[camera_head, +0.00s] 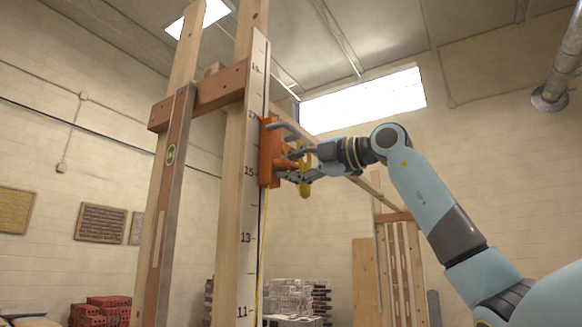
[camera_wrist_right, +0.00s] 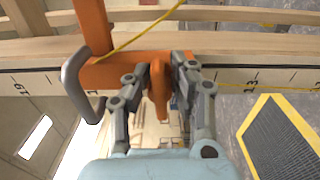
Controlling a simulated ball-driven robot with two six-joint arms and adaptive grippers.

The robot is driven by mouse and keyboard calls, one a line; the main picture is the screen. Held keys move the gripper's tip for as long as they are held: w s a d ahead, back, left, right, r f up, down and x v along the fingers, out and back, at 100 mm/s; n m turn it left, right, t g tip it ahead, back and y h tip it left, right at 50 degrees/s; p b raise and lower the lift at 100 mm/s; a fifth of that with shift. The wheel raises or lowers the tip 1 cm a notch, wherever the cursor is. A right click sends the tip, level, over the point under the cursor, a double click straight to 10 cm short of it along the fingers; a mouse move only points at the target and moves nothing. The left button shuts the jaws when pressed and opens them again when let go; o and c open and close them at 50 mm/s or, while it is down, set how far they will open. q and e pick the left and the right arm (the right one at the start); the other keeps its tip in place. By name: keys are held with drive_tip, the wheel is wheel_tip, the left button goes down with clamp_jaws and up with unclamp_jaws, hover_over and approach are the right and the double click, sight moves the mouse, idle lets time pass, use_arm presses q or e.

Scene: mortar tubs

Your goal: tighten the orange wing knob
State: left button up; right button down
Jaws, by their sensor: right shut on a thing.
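An orange sliding bracket (camera_head: 268,150) sits on a tall wooden post with a numbered scale (camera_head: 249,190). It also shows in the right wrist view (camera_wrist_right: 125,72). The orange wing knob (camera_wrist_right: 158,92) stands out from the bracket, between the two fingers of my right gripper (camera_wrist_right: 157,80). My right gripper (camera_head: 294,172) is shut on the knob, reaching in from the right. My left gripper is in neither view.
A grey bent handle (camera_wrist_right: 75,85) is fixed to the bracket beside my gripper. A thin yellow string (camera_wrist_right: 140,33) crosses the bracket. A second timber upright with a spirit level (camera_head: 170,155) stands left. Red bricks (camera_head: 105,308) lie low at the left.

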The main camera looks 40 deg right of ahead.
sight(296, 167)
idle(0.4)
drive_tip(key=c, duration=1.1)
unclamp_jaws()
drive_tip(key=shift+c, duration=0.2)
drive_tip(key=v, duration=0.6)
drive_tip(key=shift+s+d+f, duration=0.1)
drive_tip(key=shift+s+d, duration=0.05)
drive_tip(key=shift+d, duration=0.1)
drive_tip(key=shift+s, duration=0.55)
drive_tip(key=shift+d, duration=0.1)
